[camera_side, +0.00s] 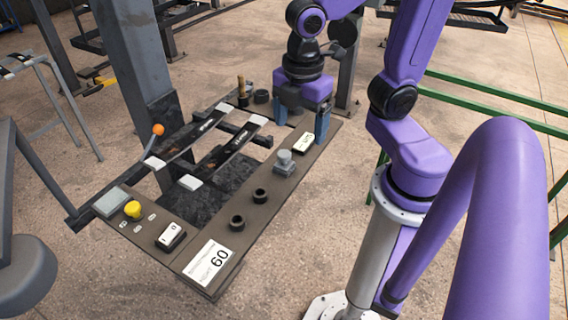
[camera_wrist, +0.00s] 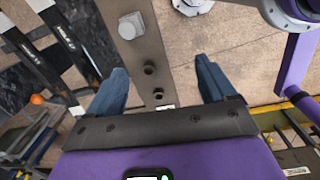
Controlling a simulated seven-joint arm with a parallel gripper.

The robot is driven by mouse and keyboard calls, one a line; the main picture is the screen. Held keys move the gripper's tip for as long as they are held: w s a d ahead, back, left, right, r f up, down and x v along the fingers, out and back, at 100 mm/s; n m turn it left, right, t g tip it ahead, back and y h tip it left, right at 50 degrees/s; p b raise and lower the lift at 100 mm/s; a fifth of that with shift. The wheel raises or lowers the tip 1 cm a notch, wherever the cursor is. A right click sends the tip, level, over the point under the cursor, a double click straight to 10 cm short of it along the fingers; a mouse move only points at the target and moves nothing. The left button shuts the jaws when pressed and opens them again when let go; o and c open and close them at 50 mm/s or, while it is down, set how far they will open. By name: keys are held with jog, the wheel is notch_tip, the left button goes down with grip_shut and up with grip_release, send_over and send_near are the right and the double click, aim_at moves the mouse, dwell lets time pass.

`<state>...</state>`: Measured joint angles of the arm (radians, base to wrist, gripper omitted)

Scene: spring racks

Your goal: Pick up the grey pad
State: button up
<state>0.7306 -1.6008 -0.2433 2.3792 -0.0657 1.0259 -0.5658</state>
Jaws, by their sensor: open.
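A flat light-grey square pad (camera_side: 110,202) lies on the far left corner of the dark panel (camera_side: 205,245), beside a yellow knob (camera_side: 133,209). I cannot make it out in the wrist view. A raised grey block with a round top (camera_side: 284,162) stands on the panel's right strip; it also shows in the wrist view (camera_wrist: 130,25). My gripper (camera_side: 302,122) is above the right end of the panel, far from the square pad. Its two blue fingers are apart with nothing between them, as the wrist view also shows (camera_wrist: 160,68).
Two black rings (camera_side: 237,222) (camera_side: 260,195) and a white switch (camera_side: 303,143) sit on the right strip. Another switch (camera_side: 170,237) and a "60" label (camera_side: 208,262) are near the front. An orange-tipped lever (camera_side: 157,130) and a grey post (camera_side: 140,65) rise behind the panel.

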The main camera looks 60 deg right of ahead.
jog(key=w+r+n, duration=0.1)
jog(key=w+n, duration=0.2)
jog(key=w, duration=0.1)
send_near(284, 154)
jog(key=shift+h, duration=0.4)
notch_tip(284, 154, down, 7)
jog(key=shift+f, duration=0.1)
jog(key=shift+w+d+f, duration=0.1)
jog(key=shift+d+f, duration=0.15)
jog(key=shift+f, duration=1)
jog(key=shift+w+d+f, duration=0.1)
jog(key=shift+d+f, duration=0.1)
jog(key=shift+f, duration=1.1)
jog(key=c, duration=1.2)
